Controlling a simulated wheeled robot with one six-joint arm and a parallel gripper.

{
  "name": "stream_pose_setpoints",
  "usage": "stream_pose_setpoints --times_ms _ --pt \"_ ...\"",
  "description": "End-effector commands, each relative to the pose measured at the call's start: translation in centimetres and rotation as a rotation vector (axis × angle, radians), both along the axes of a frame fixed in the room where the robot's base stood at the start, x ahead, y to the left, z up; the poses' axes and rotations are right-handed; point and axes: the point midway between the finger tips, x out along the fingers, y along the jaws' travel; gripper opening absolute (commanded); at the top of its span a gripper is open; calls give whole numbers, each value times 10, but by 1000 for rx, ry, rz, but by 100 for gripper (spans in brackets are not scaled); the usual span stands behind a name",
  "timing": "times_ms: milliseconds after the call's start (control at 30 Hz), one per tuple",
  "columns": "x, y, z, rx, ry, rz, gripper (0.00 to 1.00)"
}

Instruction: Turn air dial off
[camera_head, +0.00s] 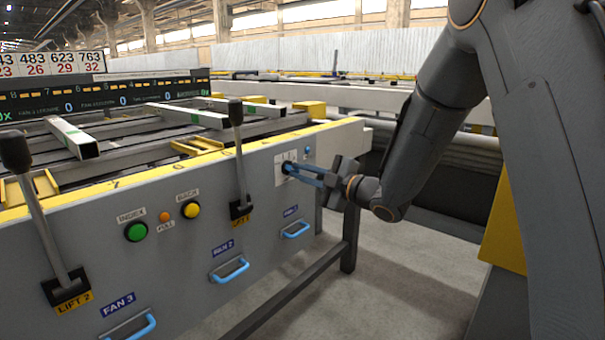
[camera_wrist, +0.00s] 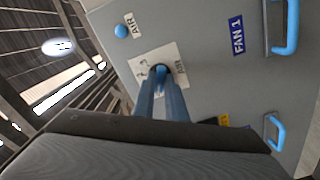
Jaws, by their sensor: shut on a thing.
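The air dial (camera_wrist: 160,71) is a small dark round knob on a white plate (camera_wrist: 180,55) on the grey panel front. In the head view the plate (camera_head: 279,170) is at the panel's right end, and the dial is mostly hidden by my fingers. My gripper (camera_head: 290,169) reaches in from the right with its two blue-grey fingers shut on the dial. In the wrist view my gripper (camera_wrist: 161,78) meets the dial at the plate's middle. The plate's markings are too small to read, so the dial's setting cannot be told.
A blue button (camera_wrist: 121,31) labelled AIR sits beside the plate. A lift lever (camera_head: 238,150) stands left of the dial. Blue drawer handles (camera_head: 296,230) stick out below. Green (camera_head: 136,232) and yellow (camera_head: 191,210) buttons are farther left. Open floor lies right of the panel.

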Motion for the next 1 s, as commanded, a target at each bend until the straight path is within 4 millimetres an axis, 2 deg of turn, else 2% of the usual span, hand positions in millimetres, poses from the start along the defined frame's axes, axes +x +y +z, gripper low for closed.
stream_pose_setpoints --times_ms 33,67,167,567,1000 --pt "-2 2 -2 -2 3 5 0" --pt "-2 2 -2 -2 3 5 13" --pt "-1 1 -1 -1 2 4 30" --pt "-4 -7 0 0 3 -1 30" --pt "-45 -55 0 -1 3 0 30"
